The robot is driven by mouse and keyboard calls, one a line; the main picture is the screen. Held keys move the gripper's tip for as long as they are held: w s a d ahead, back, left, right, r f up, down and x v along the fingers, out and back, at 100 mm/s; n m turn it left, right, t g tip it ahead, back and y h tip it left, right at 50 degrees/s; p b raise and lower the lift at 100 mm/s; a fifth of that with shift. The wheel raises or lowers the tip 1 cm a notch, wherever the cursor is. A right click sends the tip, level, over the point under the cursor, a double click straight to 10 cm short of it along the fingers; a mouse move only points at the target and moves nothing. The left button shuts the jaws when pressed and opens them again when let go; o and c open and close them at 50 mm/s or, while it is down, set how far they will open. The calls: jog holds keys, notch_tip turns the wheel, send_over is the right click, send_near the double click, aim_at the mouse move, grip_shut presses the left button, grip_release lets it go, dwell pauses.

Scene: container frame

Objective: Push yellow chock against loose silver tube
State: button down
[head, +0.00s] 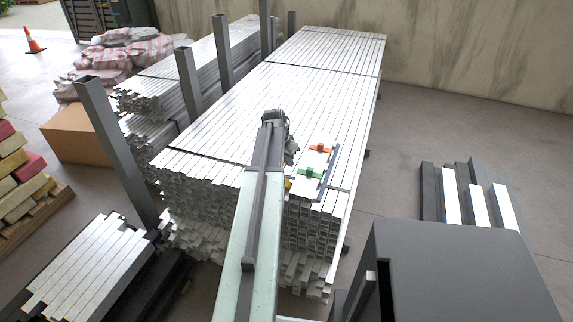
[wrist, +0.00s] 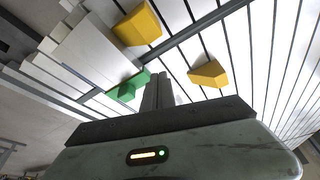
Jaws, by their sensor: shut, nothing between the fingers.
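In the wrist view, a yellow chock (wrist: 208,74) lies on the silver tubes just right of my gripper (wrist: 158,90). A second yellow block (wrist: 138,25) lies further up, left of centre. A green block (wrist: 128,88) is left of my fingers, close to them; I cannot tell whether they touch. My fingers are shut and empty, apart from the yellow chock. A raised silver tube (wrist: 98,48) shows at upper left; I cannot tell if it is the loose one. In the head view, a yellow bit (head: 288,185) shows beside my arm.
A long stack of silver tubes (head: 310,75) lies under my arm. A dark strap (wrist: 190,32) crosses the tubes in the wrist view. Grey posts (head: 188,80) stand left of the stack.

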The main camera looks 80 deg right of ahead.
jog(key=b+x, duration=0.1)
jog(key=x, duration=0.2)
jog(key=shift+f+b, duration=0.2)
jog(key=shift+b, duration=0.1)
jog(key=w+a, duration=0.1)
jog(key=a+r+p, duration=0.1)
jog(key=a, duration=0.1)
jog(key=shift+w+r, duration=0.1)
jog(key=shift+w, duration=0.25)
jog(key=shift+w+a, duration=0.25)
jog(key=shift+a, duration=0.05)
jog(key=shift+w+a, duration=0.35)
jog(key=shift+a, duration=0.35)
jog(key=shift+d, duration=0.1)
